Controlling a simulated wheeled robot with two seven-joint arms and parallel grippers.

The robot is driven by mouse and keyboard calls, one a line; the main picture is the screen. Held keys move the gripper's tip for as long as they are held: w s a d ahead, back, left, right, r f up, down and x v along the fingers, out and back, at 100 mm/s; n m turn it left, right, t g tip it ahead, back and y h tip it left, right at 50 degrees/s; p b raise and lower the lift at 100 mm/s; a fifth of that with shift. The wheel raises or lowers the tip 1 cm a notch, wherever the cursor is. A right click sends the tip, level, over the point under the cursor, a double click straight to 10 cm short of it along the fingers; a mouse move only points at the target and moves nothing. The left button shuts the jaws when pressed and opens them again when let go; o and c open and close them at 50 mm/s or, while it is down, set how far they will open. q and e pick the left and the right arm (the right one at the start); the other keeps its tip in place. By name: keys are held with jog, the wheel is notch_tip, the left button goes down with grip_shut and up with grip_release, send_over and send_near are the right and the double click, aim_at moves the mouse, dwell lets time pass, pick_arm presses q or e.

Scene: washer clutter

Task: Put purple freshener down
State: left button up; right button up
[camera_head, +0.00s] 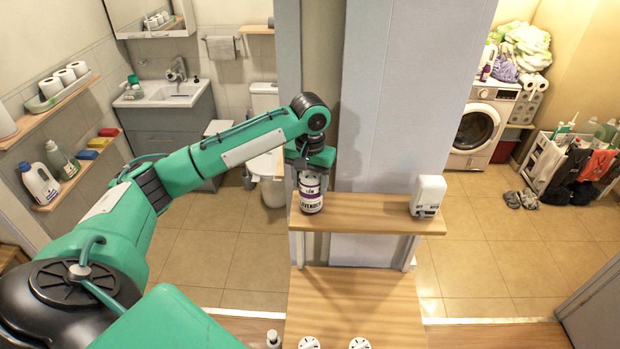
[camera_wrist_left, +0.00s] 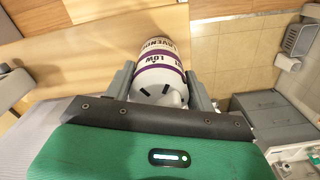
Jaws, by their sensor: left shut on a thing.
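The purple freshener (camera_head: 310,193) is a white can with purple bands and a lavender label. It stands upright at the left end of the wooden shelf (camera_head: 365,212); I cannot tell whether its base touches the wood. My left gripper (camera_head: 311,168) comes down over its top and is shut on it. In the left wrist view the freshener (camera_wrist_left: 160,62) sits between the two fingers of my left gripper (camera_wrist_left: 160,85), with its label words partly readable. My right gripper is not in view.
A white dispenser (camera_head: 428,195) stands at the shelf's right end, with bare wood between it and the freshener. A pillar (camera_head: 375,100) rises behind the shelf. A lower wooden surface (camera_head: 355,300) holds small white items near the front.

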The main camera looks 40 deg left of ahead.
pick_arm(q)
jog(key=shift+f, duration=0.1)
jog(key=o, duration=1.1)
jog(key=shift+c, duration=0.2)
jog(key=shift+r+b, duration=0.45)
jog(key=shift+r, duration=0.15)
notch_tip(320, 180, up, 9)
jog(key=shift+r+b, duration=0.15)
jog(key=shift+b, duration=0.95)
jog(key=shift+r, duration=0.85)
